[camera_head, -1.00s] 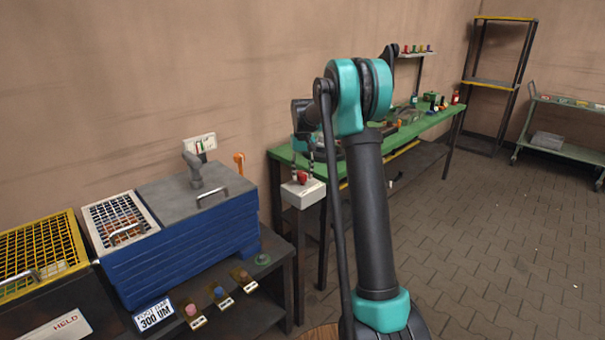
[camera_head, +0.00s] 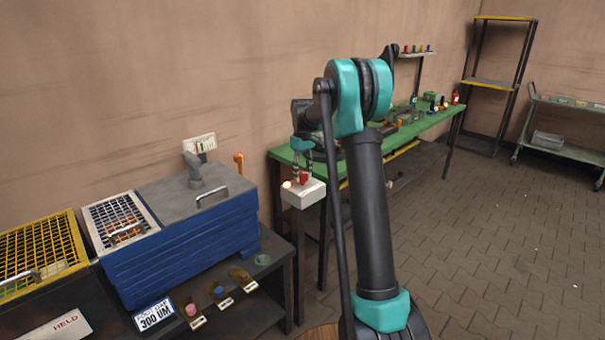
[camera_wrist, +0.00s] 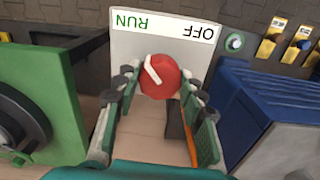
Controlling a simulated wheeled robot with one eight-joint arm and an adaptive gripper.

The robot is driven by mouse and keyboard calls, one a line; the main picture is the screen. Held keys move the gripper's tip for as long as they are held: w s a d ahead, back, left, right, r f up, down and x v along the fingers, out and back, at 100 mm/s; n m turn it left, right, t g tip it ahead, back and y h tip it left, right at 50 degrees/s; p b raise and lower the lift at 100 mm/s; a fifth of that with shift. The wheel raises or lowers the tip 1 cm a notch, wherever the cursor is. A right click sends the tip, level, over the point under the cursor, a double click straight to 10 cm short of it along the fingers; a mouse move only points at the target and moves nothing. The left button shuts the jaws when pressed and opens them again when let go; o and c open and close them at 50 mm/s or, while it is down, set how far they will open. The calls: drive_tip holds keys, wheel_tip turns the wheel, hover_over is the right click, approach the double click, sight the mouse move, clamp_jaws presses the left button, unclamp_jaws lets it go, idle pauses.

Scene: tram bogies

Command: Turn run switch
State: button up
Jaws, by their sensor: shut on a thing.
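The run switch is a red knob (camera_wrist: 160,82) with a white pointer bar, on a pale box (camera_head: 305,193). In the wrist view the box's plate (camera_wrist: 180,35) reads RUN at left and OFF at right, both upside down. The pointer's upper end leans toward the RUN side. My gripper (camera_wrist: 161,80) has one finger on each side of the knob and is shut on it. In the head view my gripper (camera_head: 302,170) is at the box from above, by the red knob (camera_head: 304,177). A small lamp (camera_head: 287,184) on the box glows warm white.
The box stands at the near end of a green bench (camera_head: 430,120). A blue bath (camera_head: 185,255) with a grey lid is to the left, beside a yellow mesh basket (camera_head: 40,250). A wall panel (camera_head: 200,143) is behind. The floor at right is open.

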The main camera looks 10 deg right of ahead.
sight(303, 173)
drive_tip(key=o, duration=1.2)
drive_tip(key=shift+c, duration=0.2)
wheel_tip(303, 173, up, 12)
drive_tip(key=shift+s, duration=0.1)
